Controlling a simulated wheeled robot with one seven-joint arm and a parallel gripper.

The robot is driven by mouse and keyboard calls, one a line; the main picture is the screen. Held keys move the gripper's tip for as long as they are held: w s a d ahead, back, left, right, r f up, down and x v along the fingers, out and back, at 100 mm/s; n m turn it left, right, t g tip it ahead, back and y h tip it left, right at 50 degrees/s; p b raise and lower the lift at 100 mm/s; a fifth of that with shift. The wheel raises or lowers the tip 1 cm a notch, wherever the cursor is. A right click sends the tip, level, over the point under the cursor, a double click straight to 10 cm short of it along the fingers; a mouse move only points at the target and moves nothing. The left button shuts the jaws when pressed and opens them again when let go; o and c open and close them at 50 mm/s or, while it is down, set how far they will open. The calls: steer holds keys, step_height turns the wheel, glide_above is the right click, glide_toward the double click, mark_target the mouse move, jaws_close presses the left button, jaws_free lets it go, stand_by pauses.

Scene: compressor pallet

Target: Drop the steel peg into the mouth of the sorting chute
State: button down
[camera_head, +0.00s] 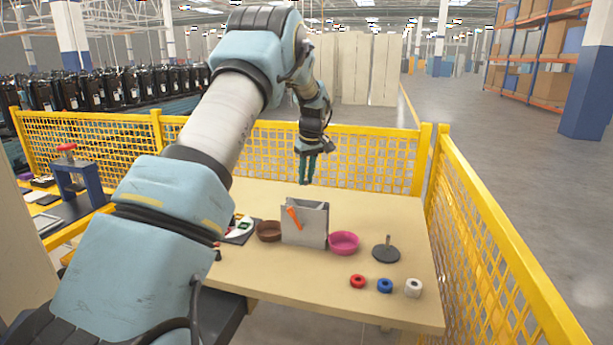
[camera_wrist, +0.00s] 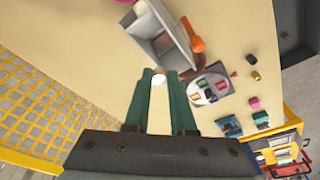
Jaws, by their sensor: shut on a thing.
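The sorting chute (camera_head: 305,226) is a grey open-topped box with an orange lever (camera_head: 294,218) on its front; it stands on the tan table. In the wrist view the chute (camera_wrist: 163,47) shows its open mouth and inner divider, just beyond my fingertips. My gripper (camera_head: 307,181) hangs fingers-down, above and behind the chute in the head view. In the wrist view my gripper (camera_wrist: 168,76) is shut on the pale steel peg (camera_wrist: 158,81), whose round end shows between the green fingers. The peg looks beside the chute's mouth, not inside it; the height gap is unclear.
A brown bowl (camera_head: 269,231) and a pink bowl (camera_head: 344,243) flank the chute. A dark disc with a spindle (camera_head: 386,253) and red (camera_head: 357,281), blue (camera_head: 385,286) and white (camera_head: 413,288) rings lie right. Yellow mesh fence (camera_head: 375,160) borders the table.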

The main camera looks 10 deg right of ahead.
step_height(320, 180, down, 5)
steer(key=b, duration=0.2)
steer(key=shift+f+b, duration=0.2)
steer(key=shift+b, duration=0.2)
stand_by(0.3)
steer(key=c, duration=0.7)
jaws_free()
steer(key=r+b, duration=0.1)
steer(key=r, duration=0.2)
steer(key=s+r+b, duration=0.1)
steer(key=r, duration=0.3)
steer(key=s+r+b, duration=0.1)
steer(key=r, duration=0.2)
steer(key=shift+d+r, duration=0.35)
